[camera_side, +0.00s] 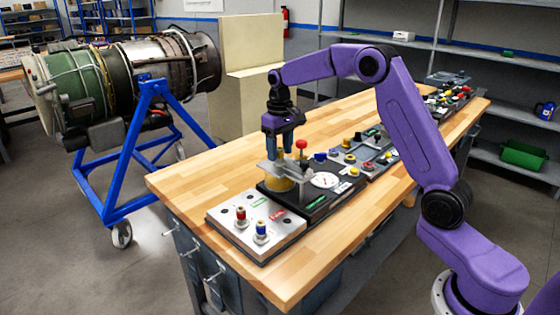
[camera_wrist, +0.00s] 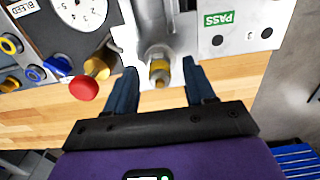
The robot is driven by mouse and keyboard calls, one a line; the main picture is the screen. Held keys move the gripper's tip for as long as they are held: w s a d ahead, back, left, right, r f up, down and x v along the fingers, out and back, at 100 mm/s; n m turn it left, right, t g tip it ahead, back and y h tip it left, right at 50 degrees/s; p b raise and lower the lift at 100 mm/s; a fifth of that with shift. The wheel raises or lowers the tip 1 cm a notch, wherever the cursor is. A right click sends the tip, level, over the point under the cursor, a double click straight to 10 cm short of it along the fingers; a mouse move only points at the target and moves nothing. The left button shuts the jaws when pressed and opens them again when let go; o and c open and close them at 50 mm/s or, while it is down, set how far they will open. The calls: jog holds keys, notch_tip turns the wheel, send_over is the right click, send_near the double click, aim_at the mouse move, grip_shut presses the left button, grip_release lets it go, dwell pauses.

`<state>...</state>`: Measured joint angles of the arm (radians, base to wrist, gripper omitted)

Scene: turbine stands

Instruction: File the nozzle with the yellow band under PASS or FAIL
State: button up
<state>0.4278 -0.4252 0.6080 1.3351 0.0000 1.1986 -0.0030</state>
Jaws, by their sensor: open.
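The nozzle with the yellow band (camera_wrist: 159,72) shows in the wrist view at the end of a grey metal fixture (camera_wrist: 152,22). My gripper (camera_wrist: 158,68) is open, with one finger on each side of the nozzle and visible gaps between. In the side view my gripper (camera_side: 279,150) points down over the grey plate and brass base of the tester, and hides the nozzle. The silver filing plate (camera_side: 230,228) stands at the near end of the bench. It bears a green PASS label (camera_side: 259,202) and a red FAIL label (camera_side: 278,215). The PASS label (camera_wrist: 219,19) also shows in the wrist view.
A red-banded nozzle (camera_side: 241,216) and a blue-banded nozzle (camera_side: 262,230) stand on the filing plate. A red ball knob (camera_side: 302,145) rises close beside my gripper. The black tester carries a dial (camera_side: 325,180). The wooden bench (camera_side: 190,178) is clear to the left.

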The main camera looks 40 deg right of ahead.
jog(key=shift+f, duration=0.35)
dwell(0.6)
grip_shut()
